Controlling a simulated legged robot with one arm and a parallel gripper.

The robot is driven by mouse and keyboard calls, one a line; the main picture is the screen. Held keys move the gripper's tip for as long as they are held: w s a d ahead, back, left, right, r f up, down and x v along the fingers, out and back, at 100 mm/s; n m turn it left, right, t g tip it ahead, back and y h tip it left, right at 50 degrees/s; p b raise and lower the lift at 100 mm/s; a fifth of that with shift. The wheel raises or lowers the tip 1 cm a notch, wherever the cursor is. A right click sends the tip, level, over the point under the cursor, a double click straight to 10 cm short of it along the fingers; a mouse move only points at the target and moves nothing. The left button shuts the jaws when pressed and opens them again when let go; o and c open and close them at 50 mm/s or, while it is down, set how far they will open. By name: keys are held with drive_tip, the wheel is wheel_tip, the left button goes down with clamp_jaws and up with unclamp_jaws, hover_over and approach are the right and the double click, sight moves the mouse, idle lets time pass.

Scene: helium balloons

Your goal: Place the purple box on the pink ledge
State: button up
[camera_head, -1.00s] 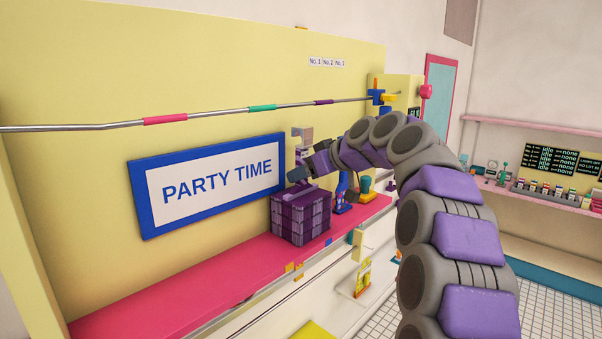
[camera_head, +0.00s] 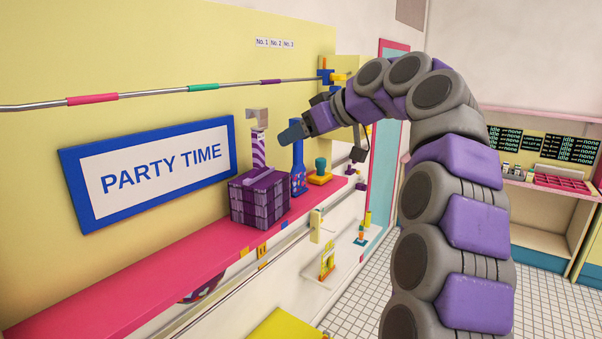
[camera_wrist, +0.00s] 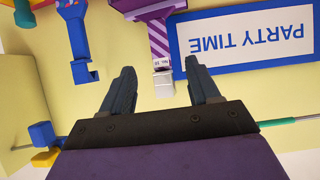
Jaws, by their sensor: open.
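The purple box (camera_head: 259,199), striped with lighter lines, sits upright on the pink ledge (camera_head: 150,283), below and right of the PARTY TIME sign. A purple and white striped post with a pale hooked top (camera_head: 257,118) rises at the box; it also shows upside down in the wrist view (camera_wrist: 158,40). My gripper (camera_head: 287,132) is above the ledge, to the right of the post and apart from the box. The box's main body is not clearly visible there.
A blue bottle-shaped thing (camera_head: 298,168) and a teal-knobbed yellow piece (camera_head: 320,172) stand on the ledge right of the box. The PARTY TIME sign (camera_head: 150,180) and a metal rail (camera_head: 150,92) are on the wall. The ledge left of the box is clear.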

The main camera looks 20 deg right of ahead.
drive_tip(key=s+a+f+m+g+h, duration=0.1)
drive_tip(key=s+a+f+m+g, duration=0.3)
drive_tip(key=s+a+f, duration=0.85)
drive_tip(key=s+d+f+m+g+h, duration=0.1)
drive_tip(key=s+d+f+g+h, duration=0.2)
drive_tip(key=s+f, duration=1)
drive_tip(key=s+d+f+m+g+h, duration=0.2)
drive_tip(key=s+d+f+g, duration=0.1)
drive_tip(key=s+f, duration=1)
drive_tip(key=s+g, duration=0.1)
drive_tip(key=s, duration=0.4)
drive_tip(key=shift+s+f+g+h, duration=0.25)
drive_tip(key=shift+g+h, duration=0.05)
drive_tip(key=shift+h, duration=0.1)
wheel_tip(320, 180, down, 21)
drive_tip(key=b, duration=2.1)
drive_tip(key=shift+a, duration=0.2)
